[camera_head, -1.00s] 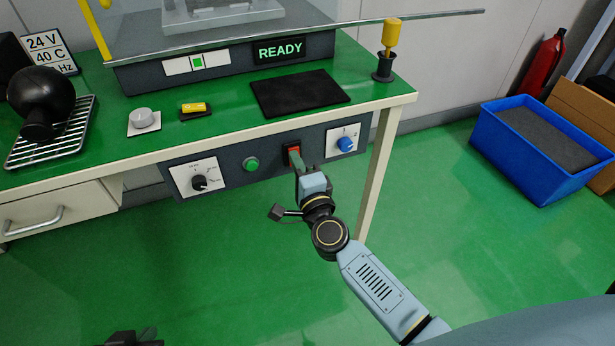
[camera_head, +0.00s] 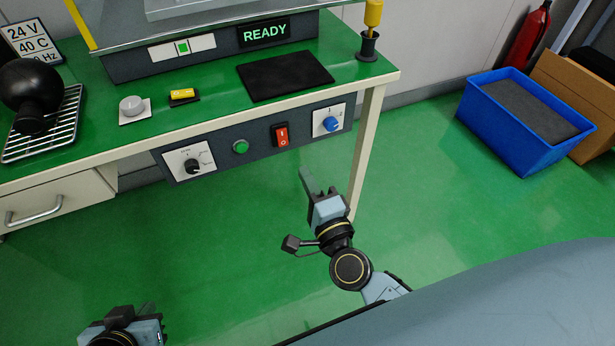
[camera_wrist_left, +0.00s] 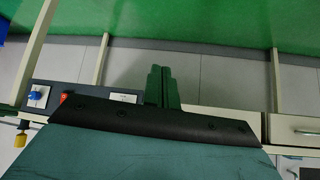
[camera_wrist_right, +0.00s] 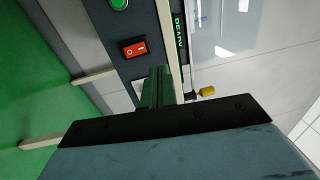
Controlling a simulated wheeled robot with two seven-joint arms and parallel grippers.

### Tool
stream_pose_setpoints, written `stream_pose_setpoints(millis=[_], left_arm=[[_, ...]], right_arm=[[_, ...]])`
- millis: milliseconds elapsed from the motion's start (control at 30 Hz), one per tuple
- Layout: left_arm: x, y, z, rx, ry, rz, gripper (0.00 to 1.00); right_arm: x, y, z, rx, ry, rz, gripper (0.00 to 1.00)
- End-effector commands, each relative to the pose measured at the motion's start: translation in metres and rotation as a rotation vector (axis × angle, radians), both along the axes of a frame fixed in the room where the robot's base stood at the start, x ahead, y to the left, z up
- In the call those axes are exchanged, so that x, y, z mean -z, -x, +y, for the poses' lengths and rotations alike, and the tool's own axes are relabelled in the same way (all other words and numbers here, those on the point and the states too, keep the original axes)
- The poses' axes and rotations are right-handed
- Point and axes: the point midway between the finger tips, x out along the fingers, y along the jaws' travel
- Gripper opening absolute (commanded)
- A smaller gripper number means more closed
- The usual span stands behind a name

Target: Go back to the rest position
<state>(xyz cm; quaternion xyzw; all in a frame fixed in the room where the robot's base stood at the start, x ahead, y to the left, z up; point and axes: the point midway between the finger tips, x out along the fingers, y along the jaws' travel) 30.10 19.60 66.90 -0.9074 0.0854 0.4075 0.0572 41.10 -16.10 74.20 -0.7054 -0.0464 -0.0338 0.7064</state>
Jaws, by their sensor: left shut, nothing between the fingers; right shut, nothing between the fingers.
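My right gripper (camera_head: 320,185) is in front of the bench, below the red rocker switch (camera_head: 281,135) and apart from it. It is shut and empty; its closed fingers (camera_wrist_right: 157,88) also show in the right wrist view, beside the switch. My left gripper (camera_head: 148,310) is low at the bottom left of the head view, over the floor, only partly in frame. In the left wrist view its fingers (camera_wrist_left: 161,86) are together with nothing between them.
The green-topped bench (camera_head: 210,110) carries a READY display (camera_head: 264,33), a black mat (camera_head: 285,74) and a wire rack (camera_head: 55,130). Its front panel has a green button (camera_head: 241,146) and a blue knob (camera_head: 331,124). A blue crate (camera_head: 520,125) stands at right. The floor between is clear.

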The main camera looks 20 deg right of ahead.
Motion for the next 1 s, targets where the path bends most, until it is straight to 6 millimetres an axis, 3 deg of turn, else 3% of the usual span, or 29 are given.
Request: stream_pose_setpoints(millis=[333,467,667,800,1000], left_arm=[[0.0,0.0,0.0,0.0,0.0,0.001,0.0],[0.0,0.003,0.001,-0.002,-0.003,0.015,0.0],[0.001,0.017,0.005,-0.012,-0.017,0.085,0.0],[0.001,0.029,0.009,-0.019,-0.029,0.149,0.0],[0.0,0.048,0.014,-0.03,-0.045,0.237,0.0]], right_arm=[[0.0,0.0,0.0,-0.002,0.002,0.0,0.0],[-0.005,0.002,0.01,-0.058,0.056,-0.002,0.0],[-0.013,0.021,0.051,-0.309,0.354,0.017,0.0],[-0.001,0.045,0.07,-0.497,0.633,0.081,0.0],[0.033,0.086,0.06,-0.715,1.022,0.264,0.0]])
